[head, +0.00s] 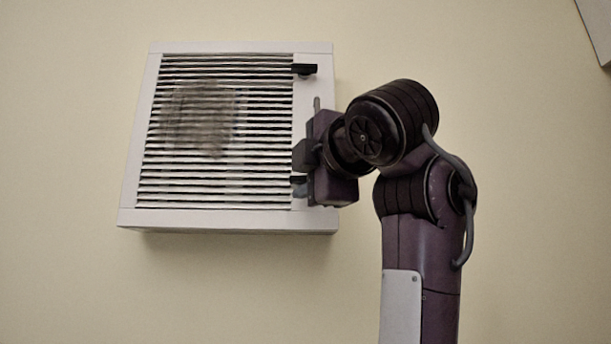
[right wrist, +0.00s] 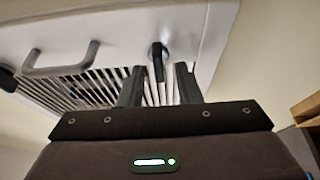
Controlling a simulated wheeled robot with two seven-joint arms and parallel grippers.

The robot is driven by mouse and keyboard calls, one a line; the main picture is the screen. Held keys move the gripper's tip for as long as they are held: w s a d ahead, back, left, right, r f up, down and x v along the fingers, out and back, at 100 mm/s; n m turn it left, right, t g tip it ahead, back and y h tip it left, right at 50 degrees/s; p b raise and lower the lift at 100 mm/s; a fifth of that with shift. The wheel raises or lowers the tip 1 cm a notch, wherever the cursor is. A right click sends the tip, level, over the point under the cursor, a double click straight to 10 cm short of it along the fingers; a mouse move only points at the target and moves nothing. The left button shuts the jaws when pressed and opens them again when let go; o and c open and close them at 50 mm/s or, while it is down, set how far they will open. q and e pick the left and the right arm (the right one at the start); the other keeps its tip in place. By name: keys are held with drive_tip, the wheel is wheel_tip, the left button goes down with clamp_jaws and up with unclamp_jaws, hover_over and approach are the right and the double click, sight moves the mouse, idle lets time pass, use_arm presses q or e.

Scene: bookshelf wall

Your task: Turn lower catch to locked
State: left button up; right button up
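A white slatted panel (head: 128,195) hangs on the wall. Its upper catch (head: 305,69) is a black lever lying level at the right edge. The lower catch (head: 298,180) is partly hidden behind my right gripper (head: 300,171), which is at the panel's lower right edge. In the right wrist view the lower catch (right wrist: 160,62) is a dark lever pointing toward the slats. It appears in the gap between the two separated fingers of my right gripper (right wrist: 159,86). Contact between fingers and catch cannot be made out. My left gripper is not in view.
A grey bar handle (right wrist: 62,64) stands out from the panel between the catches; its top shows in the head view (head: 317,103). A dark smudge (head: 200,117) lies on the slats. The wall around the panel is bare. A brown box-like object (right wrist: 308,108) is at the wrist view's right edge.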

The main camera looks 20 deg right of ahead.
drive_tip(key=shift+d, duration=0.1)
drive_tip(key=shift+s+b, duration=0.3)
drive_tip(key=shift+s, duration=0.1)
drive_tip(key=s+b, duration=0.2)
drive_tip(key=s, duration=0.5)
drive_tip(key=shift+d+b, duration=0.35)
drive_tip(key=shift+d, duration=0.05)
drive_tip(key=shift+w, duration=0.1)
